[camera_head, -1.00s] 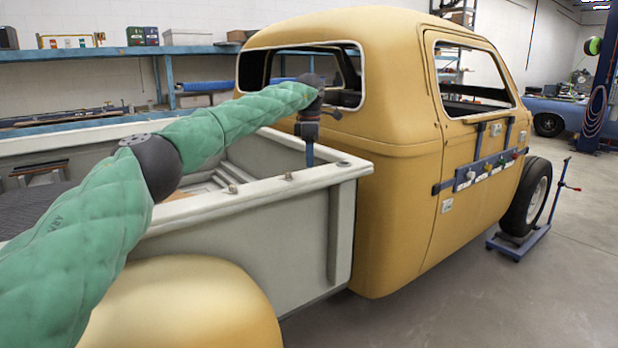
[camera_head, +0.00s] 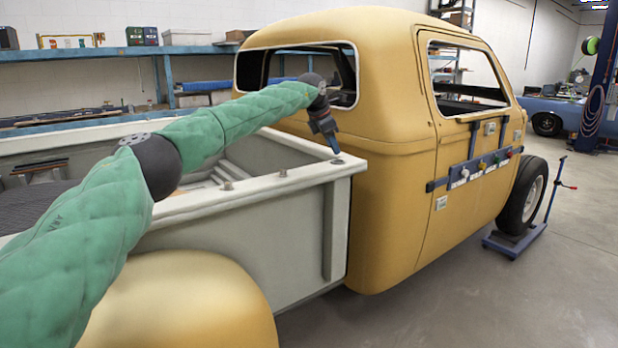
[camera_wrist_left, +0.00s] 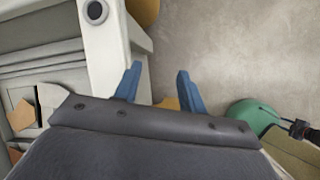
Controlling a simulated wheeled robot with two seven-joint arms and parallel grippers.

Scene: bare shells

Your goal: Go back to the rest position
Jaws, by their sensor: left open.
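My left gripper (camera_head: 334,150) is above the corner of the truck bed's pale side rail (camera_head: 255,190), close to the yellow cab (camera_head: 385,200). It slants down to the right. In the left wrist view its two blue fingers (camera_wrist_left: 158,84) are apart with nothing between them. The pale rail corner shows beside the left finger, with grey floor beyond the fingers. I cannot tell from the head view whether the fingertips touch the rail. My right gripper is not seen in the head view.
Small knobs (camera_head: 283,172) stand on the rail. A tool strip (camera_head: 482,168) with coloured items hangs on the cab door. A blue wheel stand (camera_head: 516,241) is by the front wheel (camera_head: 523,197). The floor (camera_head: 500,300) at lower right is clear.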

